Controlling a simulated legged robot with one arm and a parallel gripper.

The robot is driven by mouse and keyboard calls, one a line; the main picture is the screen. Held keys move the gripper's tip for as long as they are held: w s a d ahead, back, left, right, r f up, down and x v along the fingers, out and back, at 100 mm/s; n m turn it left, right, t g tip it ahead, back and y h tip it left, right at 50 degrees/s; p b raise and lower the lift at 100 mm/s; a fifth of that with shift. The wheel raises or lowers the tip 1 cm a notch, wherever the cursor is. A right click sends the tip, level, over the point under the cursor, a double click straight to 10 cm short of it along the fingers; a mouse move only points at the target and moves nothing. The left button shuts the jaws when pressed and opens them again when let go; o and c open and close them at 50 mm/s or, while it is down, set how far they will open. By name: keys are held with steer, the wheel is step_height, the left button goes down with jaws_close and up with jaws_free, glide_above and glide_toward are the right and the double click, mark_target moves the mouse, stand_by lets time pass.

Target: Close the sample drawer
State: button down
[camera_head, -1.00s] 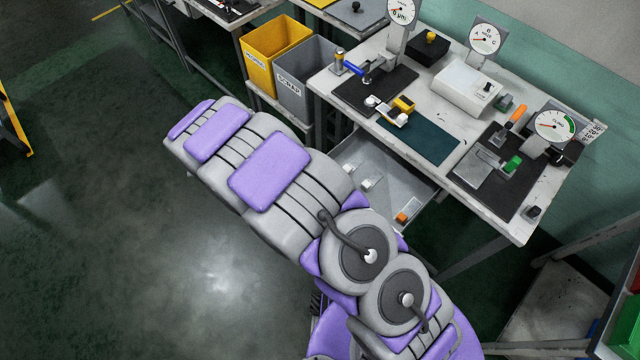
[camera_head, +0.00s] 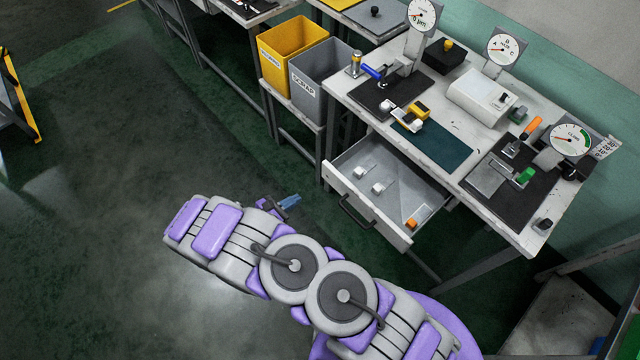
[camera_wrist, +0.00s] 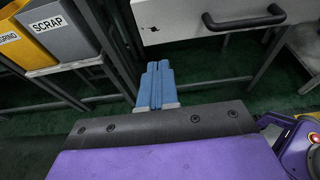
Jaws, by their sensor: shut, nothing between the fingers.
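The sample drawer (camera_head: 392,186) is pulled out from under the workbench in the head view. Its front has a dark bar handle (camera_head: 357,214). In the wrist view the pale drawer front (camera_wrist: 178,20) is at the top, with the handle (camera_wrist: 245,18) on its right part. My gripper (camera_head: 292,200) is shut and empty, in front of the drawer and left of its handle, not touching it. In the wrist view the blue fingers (camera_wrist: 157,68) lie together just below the drawer front's lower left edge.
The drawer holds several small items, including an orange one (camera_head: 411,223). A grey SCRAP bin (camera_head: 318,85) and a yellow bin (camera_head: 289,55) stand left of the workbench (camera_head: 518,228). The bench top carries gauges and fixtures. The floor (camera_head: 120,250) on the left is clear.

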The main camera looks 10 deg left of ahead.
steer(key=b, duration=0.2)
glide_toward(331, 179)
steer(key=x, duration=0.5)
steer(key=shift+s+d+f, duration=0.25)
steer(key=shift+d, duration=0.1)
steer(key=shift+w, duration=0.3)
steer(key=shift+w+a+f, duration=0.1)
steer(key=shift+w+a, duration=0.15)
steer(key=shift+w, duration=0.2)
steer(key=shift+d, duration=0.75)
steer(key=shift+w+p, duration=0.3)
steer(key=shift+w, duration=0.2)
steer(key=w+d+b, duration=0.1)
steer(key=w+d, duration=0.3)
steer(key=w, duration=0.1)
steer(key=w+d+b, duration=0.1)
steer(key=w+d, duration=0.3)
steer(key=w, duration=0.1)
steer(key=w+d+b, duration=0.1)
steer(key=w+d, duration=0.3)
steer(key=w, duration=0.2)
steer(key=shift+d, duration=0.25)
steer(key=shift+s, duration=0.1)
